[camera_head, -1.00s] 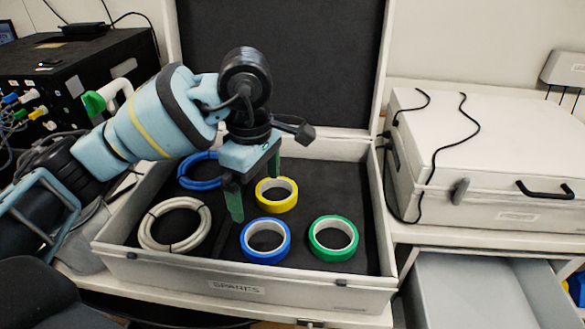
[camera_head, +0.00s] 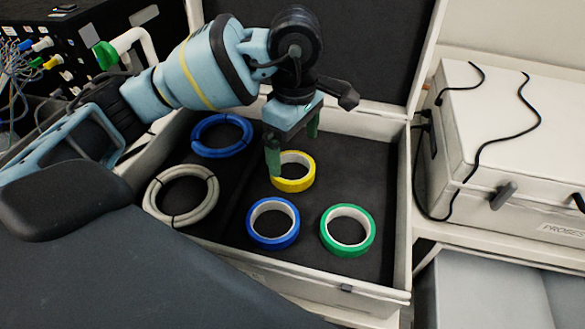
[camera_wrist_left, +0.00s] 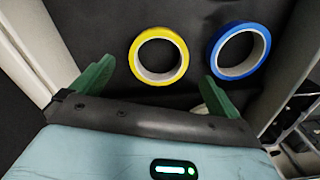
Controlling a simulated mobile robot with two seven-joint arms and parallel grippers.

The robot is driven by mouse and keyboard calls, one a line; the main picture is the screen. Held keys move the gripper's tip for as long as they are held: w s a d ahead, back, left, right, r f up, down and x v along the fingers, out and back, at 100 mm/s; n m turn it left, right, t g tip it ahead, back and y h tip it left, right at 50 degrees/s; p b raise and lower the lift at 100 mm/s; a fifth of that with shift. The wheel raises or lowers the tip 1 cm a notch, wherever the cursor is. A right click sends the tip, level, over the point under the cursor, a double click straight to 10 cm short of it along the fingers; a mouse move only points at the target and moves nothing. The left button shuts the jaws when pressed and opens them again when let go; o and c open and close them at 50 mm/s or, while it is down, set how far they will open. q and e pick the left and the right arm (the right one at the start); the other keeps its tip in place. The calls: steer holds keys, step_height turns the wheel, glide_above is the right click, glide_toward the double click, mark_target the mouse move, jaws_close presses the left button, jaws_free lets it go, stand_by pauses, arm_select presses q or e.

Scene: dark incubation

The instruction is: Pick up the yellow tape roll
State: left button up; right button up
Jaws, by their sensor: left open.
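The yellow tape roll (camera_head: 295,184) lies flat in the open case, its far left part partly hidden behind a finger in the head view. My left gripper (camera_head: 293,157) is open and empty just above it, with green fingers pointing down. In the left wrist view the yellow tape roll (camera_wrist_left: 134,59) lies ahead of the open left gripper (camera_wrist_left: 152,83), roughly between the lines of its two fingers. No contact with the roll can be made out. My right gripper is not in view.
The case (camera_head: 398,225) also holds a blue tape roll (camera_head: 272,241), a green tape roll (camera_head: 368,235), a blue cable coil (camera_head: 222,154) and a grey cable coil (camera_head: 207,203). Its walls and raised lid (camera_head: 365,50) surround them. A closed white case (camera_head: 540,125) stands at right.

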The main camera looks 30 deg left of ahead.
mark_target(283, 185)
arm_select(q)
steer(key=shift+f+p, duration=0.3)
steer(key=shift+f, duration=2.25)
steer(key=c, duration=0.9)
